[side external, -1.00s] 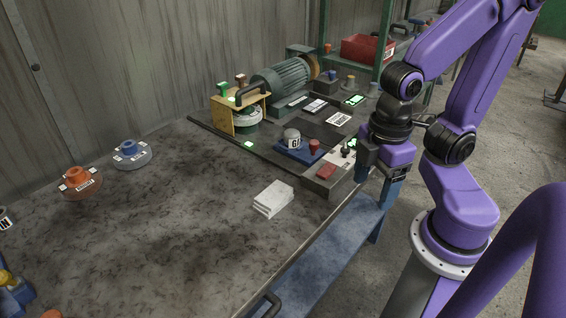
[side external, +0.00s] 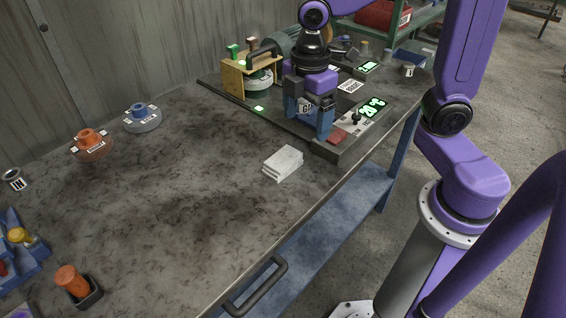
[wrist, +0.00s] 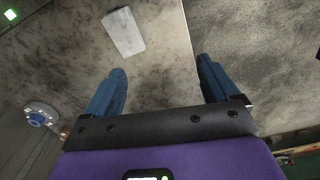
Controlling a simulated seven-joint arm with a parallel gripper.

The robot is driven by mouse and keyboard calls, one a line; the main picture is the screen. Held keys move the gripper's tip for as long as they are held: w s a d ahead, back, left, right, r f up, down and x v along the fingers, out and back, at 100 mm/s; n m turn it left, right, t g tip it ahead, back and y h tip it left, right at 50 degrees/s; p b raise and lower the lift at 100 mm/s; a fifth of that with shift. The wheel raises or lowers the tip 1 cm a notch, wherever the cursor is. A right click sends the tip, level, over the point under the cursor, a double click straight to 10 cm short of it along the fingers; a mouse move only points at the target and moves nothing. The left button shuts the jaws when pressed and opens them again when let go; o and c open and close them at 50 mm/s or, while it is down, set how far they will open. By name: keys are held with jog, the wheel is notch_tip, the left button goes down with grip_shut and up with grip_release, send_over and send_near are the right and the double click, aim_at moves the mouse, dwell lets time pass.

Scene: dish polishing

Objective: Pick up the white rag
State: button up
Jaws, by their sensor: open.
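The white rag (side external: 283,163) lies folded in a small stack on the dark stained tabletop (side external: 200,190), near the table's front edge. In the wrist view the rag (wrist: 124,32) lies flat beyond my fingertips, toward the left one. My gripper (side external: 308,128) is open and empty, with blue fingers pointing down. In the side view it appears above the machine panel, behind and a little right of the rag. In the wrist view my gripper (wrist: 162,82) has its fingers wide apart, with bare table between them.
A polishing machine with a yellow frame (side external: 238,80) and a control panel (side external: 362,121) fills the back right. An orange disc (side external: 91,147) and a grey-blue disc (side external: 142,119) sit at the left. A blue tray (side external: 30,258) stands at the lower left. The table around the rag is clear.

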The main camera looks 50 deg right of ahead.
jog(key=n, duration=0.2)
send_over(283, 158)
jog(key=f, duration=1.2)
jog(key=shift+w+a+f, duration=0.1)
jog(key=shift+w+f, duration=0.1)
jog(key=shift+w, duration=0.15)
jog(key=f, duration=0.2)
jog(key=s+f, duration=0.1)
jog(key=shift+f, duration=0.4)
jog(key=shift+w+f, duration=0.1)
jog(key=shift+f, duration=0.6)
jog(key=c, duration=1.3)
